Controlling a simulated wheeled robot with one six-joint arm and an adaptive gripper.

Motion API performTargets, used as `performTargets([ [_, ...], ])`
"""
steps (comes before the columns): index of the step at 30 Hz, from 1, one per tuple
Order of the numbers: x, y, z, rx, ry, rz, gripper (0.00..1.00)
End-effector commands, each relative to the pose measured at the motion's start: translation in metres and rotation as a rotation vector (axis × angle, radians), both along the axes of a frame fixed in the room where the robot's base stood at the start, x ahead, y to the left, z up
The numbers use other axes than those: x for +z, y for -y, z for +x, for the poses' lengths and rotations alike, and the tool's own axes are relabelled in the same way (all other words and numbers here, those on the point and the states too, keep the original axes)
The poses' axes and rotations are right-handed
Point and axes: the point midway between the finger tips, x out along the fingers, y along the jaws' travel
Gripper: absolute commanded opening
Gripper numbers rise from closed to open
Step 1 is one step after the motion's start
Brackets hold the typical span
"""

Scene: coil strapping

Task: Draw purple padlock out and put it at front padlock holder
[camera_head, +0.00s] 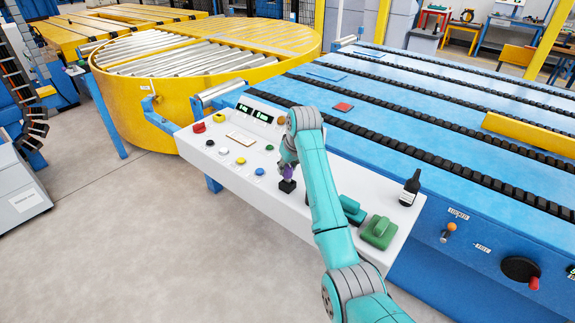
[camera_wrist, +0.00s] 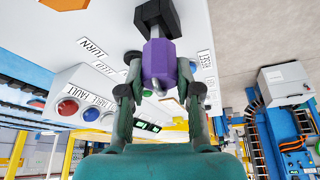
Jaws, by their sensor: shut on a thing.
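The purple padlock (camera_head: 287,172) is a small faceted body over the white control console (camera_head: 237,158). It is larger in the wrist view (camera_wrist: 160,62). My gripper (camera_wrist: 160,78) is shut on it, with one finger on each side. A black block (camera_head: 287,186) is directly below the padlock, and it shows beyond the padlock's far end in the wrist view (camera_wrist: 155,18). A short grey piece lies between the purple body and the black block. I cannot tell whether the padlock is still seated there. I cannot make out which part is the front padlock holder.
A yellow roller turntable (camera_head: 170,95) stands at upper left.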

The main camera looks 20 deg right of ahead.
Motion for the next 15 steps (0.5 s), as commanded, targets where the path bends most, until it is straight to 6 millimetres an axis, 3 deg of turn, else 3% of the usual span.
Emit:
performTargets([
  [15,-0.013,0.000,0.000,0.000,0.000,0.000,0.00],
])
